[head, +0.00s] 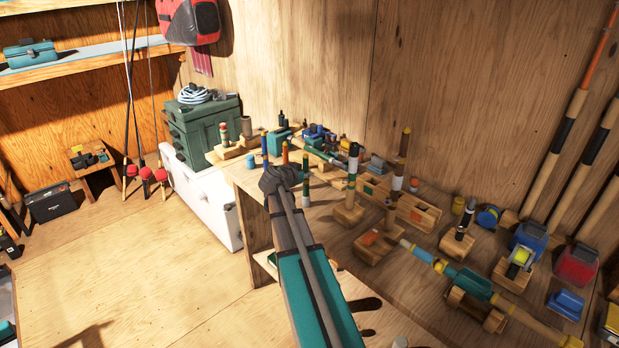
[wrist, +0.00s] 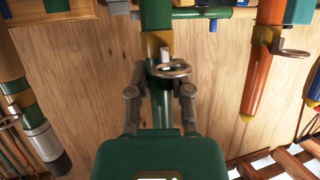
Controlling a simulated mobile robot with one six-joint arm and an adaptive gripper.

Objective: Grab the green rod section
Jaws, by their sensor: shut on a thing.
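The green rod section (wrist: 156,18) stands in the middle of the wrist view, with a yellow band (wrist: 152,42) and a metal ring guide (wrist: 172,71) on it. My gripper (wrist: 160,96) is shut on its lower part, one finger on each side. In the head view my gripper (head: 281,178) is at the left end of the workbench, among several thin upright rod pieces. A green piece (head: 305,170) shows just right of it there; I cannot tell whether it is the held one.
An orange rod section (wrist: 262,75) stands to the right in the wrist view, and a banded rod (wrist: 38,130) to the left. The workbench (head: 335,238) carries wooden holders, banded rods and reels to the right. A green box (head: 203,130) stands behind at left.

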